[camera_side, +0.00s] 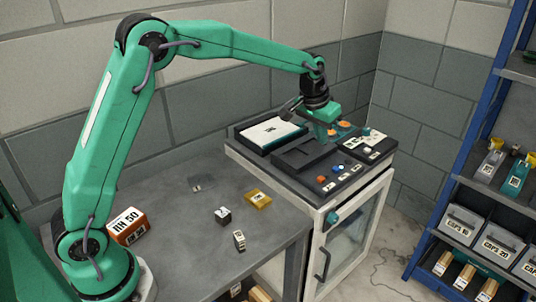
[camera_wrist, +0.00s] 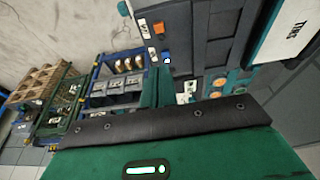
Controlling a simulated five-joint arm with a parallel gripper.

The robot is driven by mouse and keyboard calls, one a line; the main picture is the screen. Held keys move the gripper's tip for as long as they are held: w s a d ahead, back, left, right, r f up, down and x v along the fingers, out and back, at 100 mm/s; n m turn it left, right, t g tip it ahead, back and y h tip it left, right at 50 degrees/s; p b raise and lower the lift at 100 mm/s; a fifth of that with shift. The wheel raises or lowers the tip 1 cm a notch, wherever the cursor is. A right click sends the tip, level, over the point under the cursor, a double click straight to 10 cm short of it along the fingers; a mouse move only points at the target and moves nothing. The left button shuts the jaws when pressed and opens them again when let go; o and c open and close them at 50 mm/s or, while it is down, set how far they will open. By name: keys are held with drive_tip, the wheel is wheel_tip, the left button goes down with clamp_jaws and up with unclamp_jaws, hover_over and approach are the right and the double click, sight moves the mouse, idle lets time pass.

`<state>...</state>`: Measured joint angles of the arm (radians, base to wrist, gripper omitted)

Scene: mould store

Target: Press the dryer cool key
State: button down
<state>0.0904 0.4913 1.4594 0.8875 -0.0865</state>
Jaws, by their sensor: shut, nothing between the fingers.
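The dryer (camera_side: 345,215) is a pale cabinet with a glass door and a dark control top. Near the top's front edge are a blue key (camera_side: 322,179) and an orange key (camera_side: 337,168) with small white labels. In the wrist view the blue key (camera_wrist: 167,57) and orange key (camera_wrist: 158,28) show beyond the fingers. The labels are too small to read, so I cannot tell which key is the cool key. My gripper (camera_side: 327,134) is shut and empty above the back of the top, near two orange round parts (camera_side: 343,125). Its green fingers (camera_wrist: 157,87) point toward the panel.
A white-topped plate (camera_side: 270,133) and a dark raised block (camera_side: 303,153) stand on the dryer top. The grey bench (camera_side: 190,235) at left holds a labelled box (camera_side: 127,226) and small blocks. A blue shelf rack (camera_side: 455,160) stands at right.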

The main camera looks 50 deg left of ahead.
drive_tip(key=w+r, duration=0.1)
drive_tip(key=w, duration=0.5)
idle(0.6)
approach(337, 168)
drive_tip(key=x, duration=0.5)
drive_tip(key=shift+w+a+f, duration=0.1)
drive_tip(key=shift+w+f, duration=0.05)
drive_tip(key=shift+w, duration=0.15)
drive_tip(key=shift+f, duration=0.6)
